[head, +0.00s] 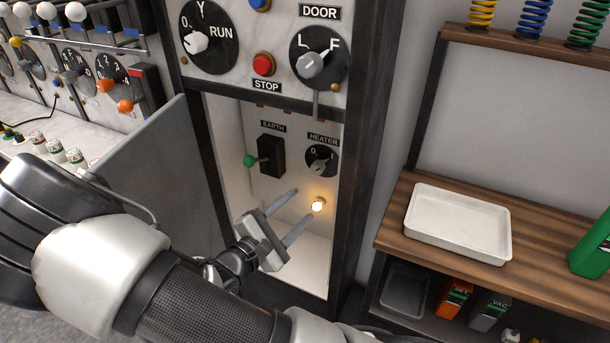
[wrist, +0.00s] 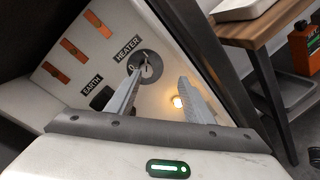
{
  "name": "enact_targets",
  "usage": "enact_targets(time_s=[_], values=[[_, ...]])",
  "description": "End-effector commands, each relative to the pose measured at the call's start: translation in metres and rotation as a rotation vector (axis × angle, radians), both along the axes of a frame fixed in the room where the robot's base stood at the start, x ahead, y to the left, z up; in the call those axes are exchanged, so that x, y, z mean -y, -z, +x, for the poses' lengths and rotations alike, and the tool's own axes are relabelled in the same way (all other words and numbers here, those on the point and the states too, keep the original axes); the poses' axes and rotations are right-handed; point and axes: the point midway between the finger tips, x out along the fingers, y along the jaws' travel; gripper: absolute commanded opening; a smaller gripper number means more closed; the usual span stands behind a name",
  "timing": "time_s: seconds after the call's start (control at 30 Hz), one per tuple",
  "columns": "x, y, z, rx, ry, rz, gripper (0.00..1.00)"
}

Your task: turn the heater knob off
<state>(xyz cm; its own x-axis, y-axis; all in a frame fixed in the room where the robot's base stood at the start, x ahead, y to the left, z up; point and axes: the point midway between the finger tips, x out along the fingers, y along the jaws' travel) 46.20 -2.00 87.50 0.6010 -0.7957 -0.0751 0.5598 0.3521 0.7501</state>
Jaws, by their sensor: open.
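The heater knob (head: 320,160) is a grey pointer on a black dial with 0 and 1 marks, under the HEATER label on the compartment's back wall. Its pointer looks turned toward the 1 side. In the wrist view the heater knob (wrist: 146,68) shows just beyond the left fingertip and is partly covered by it. A lamp (head: 317,205) below the knob glows; the lamp (wrist: 178,101) also shows between the fingers in the wrist view. My gripper (head: 297,209) is open and empty at the compartment's mouth, below the knob. I cannot tell whether a finger touches anything.
The earth switch (head: 271,156) with a green-tipped lever (head: 250,161) sits left of the knob. An open door panel (head: 155,165) stands on the left. The compartment's dark right post (head: 352,200) is close. A white tray (head: 458,222) rests on a wooden shelf.

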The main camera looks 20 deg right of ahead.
Motion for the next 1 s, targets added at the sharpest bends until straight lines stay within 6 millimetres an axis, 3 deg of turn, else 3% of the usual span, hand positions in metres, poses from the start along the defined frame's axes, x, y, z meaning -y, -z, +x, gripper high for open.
enact_targets(time_s=[0.03,0.27,0.47,1.0], values=[[-0.009,0.012,0.006,-0.002,-0.052,-0.043,0.47],[-0.020,0.019,0.021,0.000,-0.141,-0.104,0.47],[0.002,0.019,0.041,0.001,-0.136,-0.102,0.47],[0.082,0.020,0.120,-0.001,-0.135,-0.101,0.47]])
